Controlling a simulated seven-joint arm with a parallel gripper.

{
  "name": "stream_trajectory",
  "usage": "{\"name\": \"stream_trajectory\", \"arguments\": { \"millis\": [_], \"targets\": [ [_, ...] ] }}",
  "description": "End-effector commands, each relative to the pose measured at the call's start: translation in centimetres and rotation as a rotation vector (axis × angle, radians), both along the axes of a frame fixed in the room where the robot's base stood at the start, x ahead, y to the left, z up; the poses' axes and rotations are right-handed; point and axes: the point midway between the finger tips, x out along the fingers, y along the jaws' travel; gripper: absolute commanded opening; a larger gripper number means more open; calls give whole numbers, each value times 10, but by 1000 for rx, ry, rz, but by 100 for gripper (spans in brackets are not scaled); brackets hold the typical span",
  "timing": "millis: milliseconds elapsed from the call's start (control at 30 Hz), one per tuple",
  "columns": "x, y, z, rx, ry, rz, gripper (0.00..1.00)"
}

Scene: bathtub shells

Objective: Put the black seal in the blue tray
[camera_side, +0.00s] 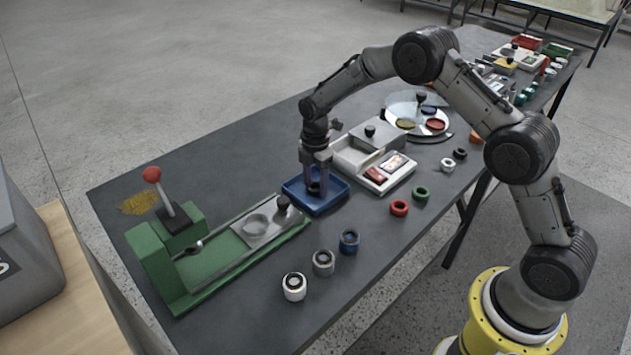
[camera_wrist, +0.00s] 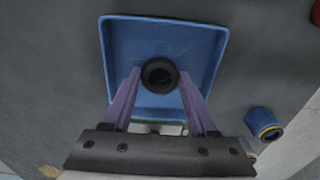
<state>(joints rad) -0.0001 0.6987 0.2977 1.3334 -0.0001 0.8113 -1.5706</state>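The blue tray (camera_side: 333,204) lies on the dark table, and it also shows in the wrist view (camera_wrist: 205,40). My gripper (camera_side: 315,186) points straight down inside the tray's outline. The seal shows as a dark shape low between the fingers in the side view (camera_side: 314,188). Whether it touches the tray floor is hard to tell.
A green press (camera_side: 165,255) with a red-knobbed lever stands left of the tray. A pale box (camera_side: 360,155) stands close on its right. White, grey and blue cups (camera_side: 323,262) stand in front. Red (camera_side: 399,208), green (camera_side: 421,194), white and black rings (camera_side: 460,153) lie to the right.

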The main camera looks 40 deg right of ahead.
Motion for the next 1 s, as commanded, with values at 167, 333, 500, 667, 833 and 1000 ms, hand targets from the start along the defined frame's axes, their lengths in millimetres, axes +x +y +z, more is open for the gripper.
{"name": "stream_trajectory", "arguments": {
  "millis": [167,333,500,667,833,1000],
  "targets": [
    [0,0,0,0,0,0,85],
    [0,0,0,0,0,0,85],
    [0,0,6,0,-1,0,85],
    [1,0,29,0,-4,0,85],
    [1,0,65,0,-6,0,85],
    [1,0,97,0,-4,0,85]
  ]
}}
